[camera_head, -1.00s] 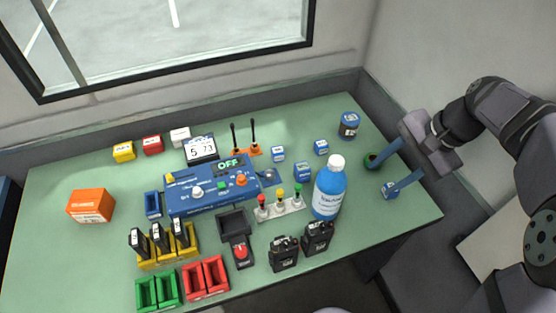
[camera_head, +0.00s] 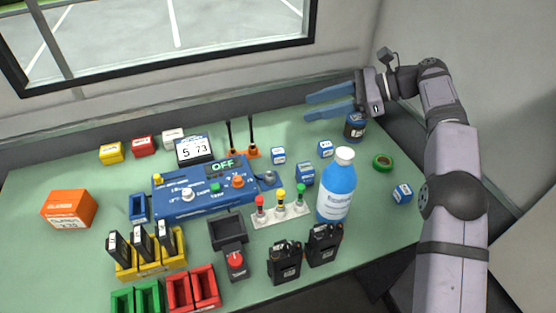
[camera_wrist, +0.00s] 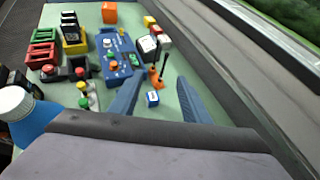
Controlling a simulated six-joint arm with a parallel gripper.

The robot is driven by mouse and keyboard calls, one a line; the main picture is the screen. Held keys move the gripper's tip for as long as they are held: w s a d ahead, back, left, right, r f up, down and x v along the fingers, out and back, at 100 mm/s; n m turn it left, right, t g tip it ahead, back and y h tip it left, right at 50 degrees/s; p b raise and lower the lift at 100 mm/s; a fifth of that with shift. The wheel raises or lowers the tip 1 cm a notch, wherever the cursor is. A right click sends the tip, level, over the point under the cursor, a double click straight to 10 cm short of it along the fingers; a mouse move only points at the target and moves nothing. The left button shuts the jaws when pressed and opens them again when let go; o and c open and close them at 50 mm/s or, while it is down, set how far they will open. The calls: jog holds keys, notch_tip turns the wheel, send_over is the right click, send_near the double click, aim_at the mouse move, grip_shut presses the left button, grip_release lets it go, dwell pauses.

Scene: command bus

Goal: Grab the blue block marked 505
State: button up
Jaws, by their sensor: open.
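Several small blue blocks with white labels stand on the green table: one near the orange antenna stand (camera_head: 278,155), one to its right (camera_head: 325,149), one left of the bottle (camera_head: 304,174) and one at the far right (camera_head: 402,193). Their numbers are too small to read, so I cannot tell which is 505. My gripper (camera_head: 331,104) is open and empty, above the back right of the table with its fingers pointing left. In the wrist view, a blue block (camera_wrist: 152,99) shows between the two fingers, below them.
A blue bottle (camera_head: 337,192) with a white cap stands at the right. A dark blue can (camera_head: 355,127) stands beneath my wrist, and a green ring (camera_head: 382,161) lies nearby. Two upright antennas (camera_head: 242,138) stand left of my gripper. A blue OFF console (camera_head: 203,191) fills the middle.

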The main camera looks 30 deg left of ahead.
jog(key=a, duration=0.1)
send_near(279, 151)
jog(key=shift+s+a+f+g+y+b, duration=0.15)
jog(key=shift+a+f+g+y+b, duration=0.15)
jog(key=shift+a+f, duration=0.05)
jog(key=shift+x, duration=1.5)
jog(key=p+x, duration=0.1)
jog(key=x, duration=0.3)
jog(key=shift+a+f, duration=0.15)
jog(key=shift+f, duration=0.15)
jog(key=shift+r, duration=0.15)
jog(key=c, duration=0.8)
